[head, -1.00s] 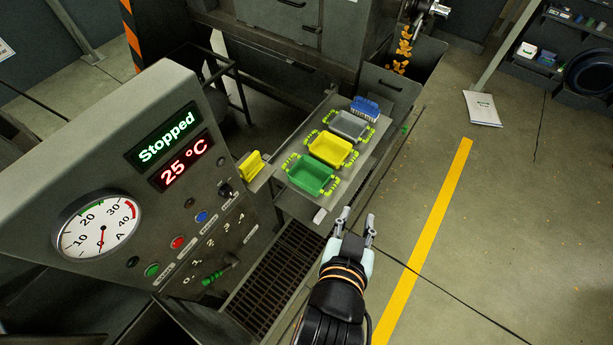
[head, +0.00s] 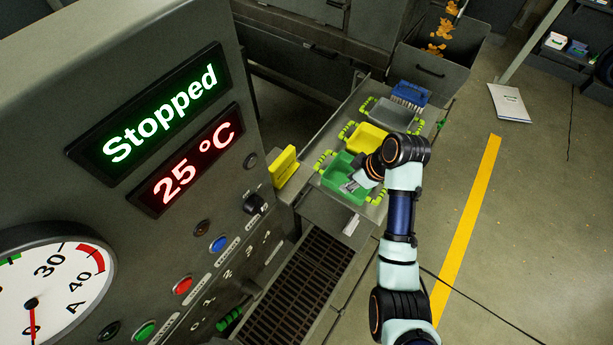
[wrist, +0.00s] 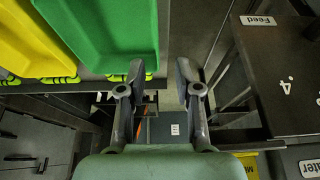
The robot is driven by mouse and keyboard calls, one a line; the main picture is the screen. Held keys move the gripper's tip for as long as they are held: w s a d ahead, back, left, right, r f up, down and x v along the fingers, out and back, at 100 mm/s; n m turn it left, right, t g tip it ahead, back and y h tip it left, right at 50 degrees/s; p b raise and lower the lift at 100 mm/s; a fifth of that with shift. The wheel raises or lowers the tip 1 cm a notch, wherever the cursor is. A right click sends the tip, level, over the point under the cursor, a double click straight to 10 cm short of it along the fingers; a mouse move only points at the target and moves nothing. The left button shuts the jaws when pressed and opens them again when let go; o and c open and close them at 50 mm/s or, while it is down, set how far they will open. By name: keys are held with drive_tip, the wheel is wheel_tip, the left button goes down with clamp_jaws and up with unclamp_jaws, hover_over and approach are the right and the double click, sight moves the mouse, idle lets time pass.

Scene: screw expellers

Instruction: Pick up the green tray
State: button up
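The green tray (head: 338,171) is the nearest tray in a row on a metal shelf, with lime-coloured handles at its ends. In the wrist view the green tray (wrist: 115,38) fills the upper left, beside the left finger. My gripper (head: 354,184) appears over the near part of the tray in the head view, and my wrist hides part of the tray's right side. In the wrist view my gripper (wrist: 160,78) is open, with nothing between the fingers. I cannot tell whether a finger touches the tray.
A yellow object (head: 285,166) stands upright at the left. The control panel (head: 165,225) is close on the left. Floor to the right is open.

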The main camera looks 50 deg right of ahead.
drive_tip(key=x, duration=0.7)
drive_tip(key=shift+s+d+f+b, duration=0.25)
drive_tip(key=shift+f+b, duration=0.1)
drive_tip(key=shift+f, duration=0.2)
clamp_jaws()
